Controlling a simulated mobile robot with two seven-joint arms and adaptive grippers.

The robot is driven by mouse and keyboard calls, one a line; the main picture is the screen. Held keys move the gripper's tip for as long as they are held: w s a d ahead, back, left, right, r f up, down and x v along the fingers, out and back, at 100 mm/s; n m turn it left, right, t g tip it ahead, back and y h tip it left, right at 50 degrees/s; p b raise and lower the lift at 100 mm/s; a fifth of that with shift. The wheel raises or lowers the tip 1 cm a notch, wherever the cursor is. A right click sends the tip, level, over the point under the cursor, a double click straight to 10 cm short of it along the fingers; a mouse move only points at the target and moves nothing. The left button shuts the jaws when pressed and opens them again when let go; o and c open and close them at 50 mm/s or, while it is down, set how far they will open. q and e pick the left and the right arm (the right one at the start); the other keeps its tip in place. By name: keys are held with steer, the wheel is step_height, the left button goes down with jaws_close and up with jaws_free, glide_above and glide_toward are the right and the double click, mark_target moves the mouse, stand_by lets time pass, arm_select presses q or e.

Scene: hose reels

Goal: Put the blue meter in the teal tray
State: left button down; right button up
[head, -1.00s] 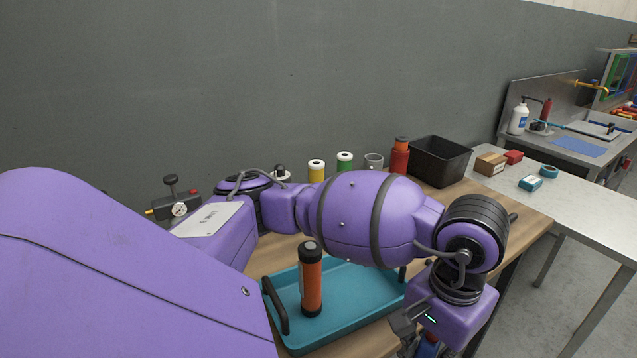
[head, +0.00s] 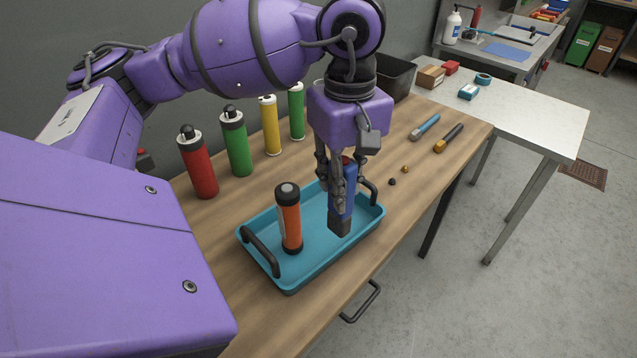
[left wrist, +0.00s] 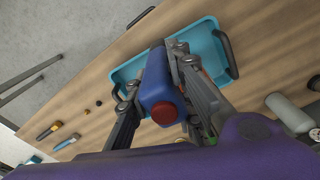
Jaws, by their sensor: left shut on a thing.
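The blue meter (head: 342,200) is a blue upright block with a dark lower end. My left gripper (head: 334,190) is shut on it and holds it upright over the right part of the teal tray (head: 318,262). I cannot tell whether its lower end touches the tray floor. In the left wrist view the blue meter (left wrist: 158,82) with its red cap sits between the fingers (left wrist: 155,88), over the tray (left wrist: 203,42). An orange cylinder with black ends (head: 289,220) stands in the tray's left part. My right gripper is not in view.
Red (head: 198,165), green (head: 236,145) and yellow (head: 270,128) cylinders stand behind the tray on the wooden bench (head: 420,175). Two small tools, one blue (head: 425,127) and one yellow (head: 449,138), lie to the right. A black bin (head: 397,78) stands at the back.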

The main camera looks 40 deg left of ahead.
arm_select(q)
steer(key=w+a+f+p, duration=0.1)
steer(key=w+a+f, duration=0.7)
steer(key=w+f, duration=0.2)
step_height(320, 180, down, 3)
steer(key=shift+a+r, duration=0.15)
steer(key=shift+a, duration=0.1)
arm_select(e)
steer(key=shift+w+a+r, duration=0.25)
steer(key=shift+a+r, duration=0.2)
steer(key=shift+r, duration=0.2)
arm_select(q)
steer(key=c, duration=2)
jaws_free()
steer(key=shift+f, duration=0.25)
steer(key=o, duration=0.4)
steer(key=shift+o, duration=0.2)
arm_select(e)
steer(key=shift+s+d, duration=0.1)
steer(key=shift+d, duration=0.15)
arm_select(q)
steer(key=shift+r, duration=0.1)
